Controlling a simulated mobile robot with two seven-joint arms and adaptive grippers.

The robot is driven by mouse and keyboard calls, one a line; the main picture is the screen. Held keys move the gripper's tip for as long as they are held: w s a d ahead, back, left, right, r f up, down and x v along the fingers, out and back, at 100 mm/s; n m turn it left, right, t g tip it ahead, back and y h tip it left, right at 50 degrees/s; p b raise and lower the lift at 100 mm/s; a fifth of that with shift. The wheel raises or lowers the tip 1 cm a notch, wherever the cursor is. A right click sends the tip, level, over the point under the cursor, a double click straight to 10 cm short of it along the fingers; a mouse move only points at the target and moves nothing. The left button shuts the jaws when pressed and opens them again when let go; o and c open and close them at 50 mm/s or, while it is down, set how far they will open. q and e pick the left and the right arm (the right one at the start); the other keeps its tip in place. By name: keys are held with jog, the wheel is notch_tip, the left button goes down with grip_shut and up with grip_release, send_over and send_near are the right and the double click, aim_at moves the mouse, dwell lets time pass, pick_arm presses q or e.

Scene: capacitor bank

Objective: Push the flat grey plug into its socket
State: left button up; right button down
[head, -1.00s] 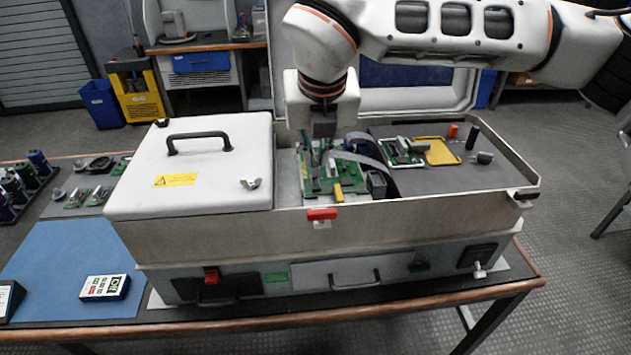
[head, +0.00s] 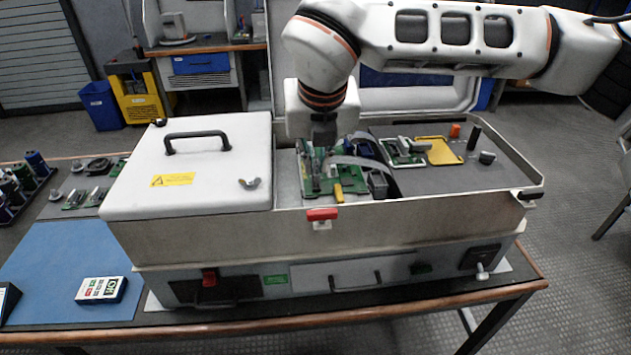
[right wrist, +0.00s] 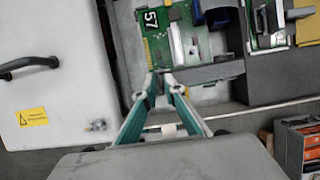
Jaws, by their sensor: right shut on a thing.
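The green circuit board (head: 352,186) lies in the open bay of the case, and it also shows in the right wrist view (right wrist: 152,48). My right gripper (head: 322,160) is low over the board's left part. In the right wrist view its teal fingers (right wrist: 160,76) come together at the tips, shut on the flat grey plug, which the fingertips mostly hide. The grey ribbon cable (right wrist: 212,72) runs right from the tips; in the head view it curves down to the right (head: 368,163). I cannot make out the socket or whether the plug touches it. My left gripper is not in view.
The white lid (head: 200,190) with a black handle covers the case's left side. A yellow tray (head: 440,150), a small board (head: 400,150) and knobs sit right of the bay. The case's front wall (head: 400,225) with a red latch (head: 322,214) stands before the board.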

jog(key=shift+f+b, duration=0.35)
jog(key=shift+f, duration=0.3)
dwell(0.4)
jog(key=c, duration=2)
grip_release()
jog(key=shift+c, duration=0.2)
jog(key=shift+r, duration=0.1)
